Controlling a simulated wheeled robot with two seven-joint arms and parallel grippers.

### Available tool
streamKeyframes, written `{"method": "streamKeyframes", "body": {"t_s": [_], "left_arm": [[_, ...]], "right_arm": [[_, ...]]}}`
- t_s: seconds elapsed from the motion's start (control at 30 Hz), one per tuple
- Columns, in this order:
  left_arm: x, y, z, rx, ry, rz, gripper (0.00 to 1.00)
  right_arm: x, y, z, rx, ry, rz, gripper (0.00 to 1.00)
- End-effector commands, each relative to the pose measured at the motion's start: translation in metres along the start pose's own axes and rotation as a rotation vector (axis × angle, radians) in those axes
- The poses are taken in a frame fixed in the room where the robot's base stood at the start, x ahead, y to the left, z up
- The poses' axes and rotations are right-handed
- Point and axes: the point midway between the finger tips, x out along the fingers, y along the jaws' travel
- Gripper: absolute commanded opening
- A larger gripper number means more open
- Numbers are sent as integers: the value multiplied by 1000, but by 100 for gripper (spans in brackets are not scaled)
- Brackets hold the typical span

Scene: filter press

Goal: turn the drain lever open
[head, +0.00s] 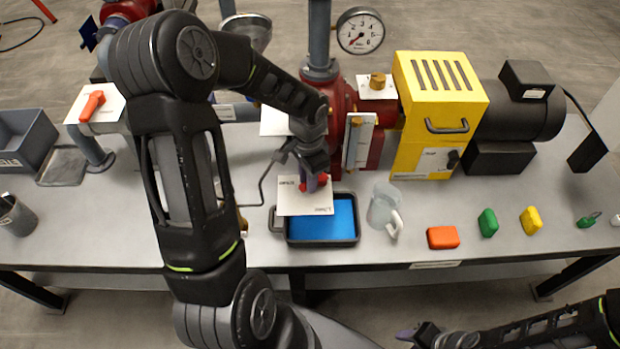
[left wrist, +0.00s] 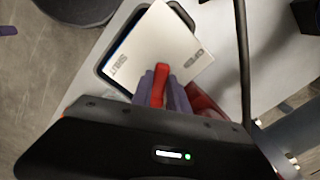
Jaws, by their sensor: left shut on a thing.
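The drain lever is red and shows in the left wrist view (left wrist: 159,84), between the purple fingertips of my left gripper (left wrist: 163,92). That gripper (head: 314,183) is shut on it in the head view, above a white label plate (head: 295,203). In the wrist view, the plate (left wrist: 160,42) has "SHUT" printed near its left edge and another small word at its right; the lever stands between them. My gripper hides much of the lever and its valve body. My right gripper (head: 418,333) is at the bottom right, away from the bench; its jaw state is unclear.
A black tray with a blue inside (head: 276,222) sits under the plate. A clear jug (head: 384,208) stands right of it, then orange (head: 443,238), green (head: 488,222) and yellow (head: 531,220) pieces. A yellow machine (head: 413,150) stands behind. Another orange lever (head: 93,105) is at left.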

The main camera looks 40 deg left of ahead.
Motion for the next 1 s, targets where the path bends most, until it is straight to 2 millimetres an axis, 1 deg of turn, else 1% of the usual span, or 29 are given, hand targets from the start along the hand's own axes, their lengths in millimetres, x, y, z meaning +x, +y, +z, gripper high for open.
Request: {"method": "streamKeyframes", "body": {"t_s": [0.3,0.5,0.7,1.0], "left_arm": [[-2,-11,-2,275,1,-1,0],[-2,-17,-4,418,2,-2,0],[-1,-20,-6,505,1,-2,0],[-1,-22,-6,542,2,-2,0]], "right_arm": [[-10,-4,0,0,-1,0,36],[-14,-6,0,0,-1,0,36],[-16,-6,1,1,-2,1,36],[-16,-6,1,1,-2,2,36]]}}
